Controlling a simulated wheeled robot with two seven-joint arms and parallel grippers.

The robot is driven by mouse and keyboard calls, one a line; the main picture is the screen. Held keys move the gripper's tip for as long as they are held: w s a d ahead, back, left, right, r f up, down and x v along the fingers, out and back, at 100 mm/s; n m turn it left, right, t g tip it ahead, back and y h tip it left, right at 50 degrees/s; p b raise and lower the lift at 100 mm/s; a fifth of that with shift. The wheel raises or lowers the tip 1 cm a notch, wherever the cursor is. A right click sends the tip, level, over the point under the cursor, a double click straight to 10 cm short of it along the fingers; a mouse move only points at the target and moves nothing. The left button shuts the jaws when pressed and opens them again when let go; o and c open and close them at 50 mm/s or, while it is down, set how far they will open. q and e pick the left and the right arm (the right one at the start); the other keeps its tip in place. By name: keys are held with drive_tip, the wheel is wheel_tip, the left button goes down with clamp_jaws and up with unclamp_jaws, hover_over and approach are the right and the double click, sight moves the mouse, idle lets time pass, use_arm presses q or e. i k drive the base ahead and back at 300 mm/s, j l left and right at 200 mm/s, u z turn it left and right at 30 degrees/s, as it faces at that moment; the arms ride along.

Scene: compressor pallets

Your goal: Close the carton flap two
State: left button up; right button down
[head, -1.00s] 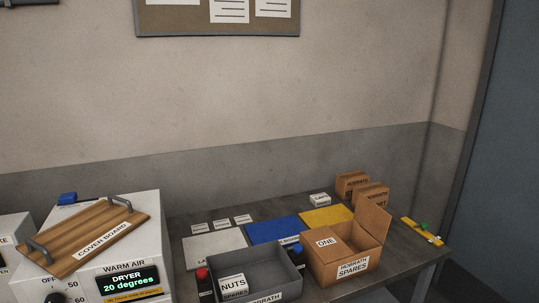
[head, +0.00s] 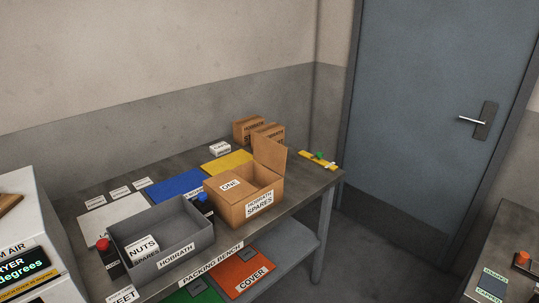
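The open cardboard carton (head: 232,210) labelled "HOBRATH SPARES" sits on the packing bench (head: 100,191), right of the grey bin. One flap, labelled "ONE" (head: 230,185), lies folded inward over the left part of the opening. Another flap (head: 269,156) stands upright at the right rear side; no label on it is visible from here. The opening between them shows. Neither of my grippers is in view.
Small cartons (head: 249,130) stand behind. A door (head: 430,120) is at right, with open floor before it.

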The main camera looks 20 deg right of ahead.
sight(272, 154)
drive_tip(key=i+l+u, duration=0.25)
drive_tip(key=i+l, duration=0.15)
drive_tip(key=l, duration=0.2)
drive_tip(key=i+l+u, duration=0.1)
drive_tip(key=l, duration=0.25)
drive_tip(key=i+l+u, duration=0.35)
drive_tip(key=l+u, duration=0.25)
drive_tip(key=l, duration=0.75)
drive_tip(key=l+u, duration=0.5)
drive_tip(key=l, duration=0.75)
drive_tip(key=k+l, duration=0.1)
drive_tip(key=l, duration=0.25)
drive_tip(key=l+u, duration=0.15)
drive_tip(key=l, duration=0.2)
drive_tip(key=k+l, duration=0.15)
drive_tip(key=l, duration=0.2)
drive_tip(key=u, duration=0.05)
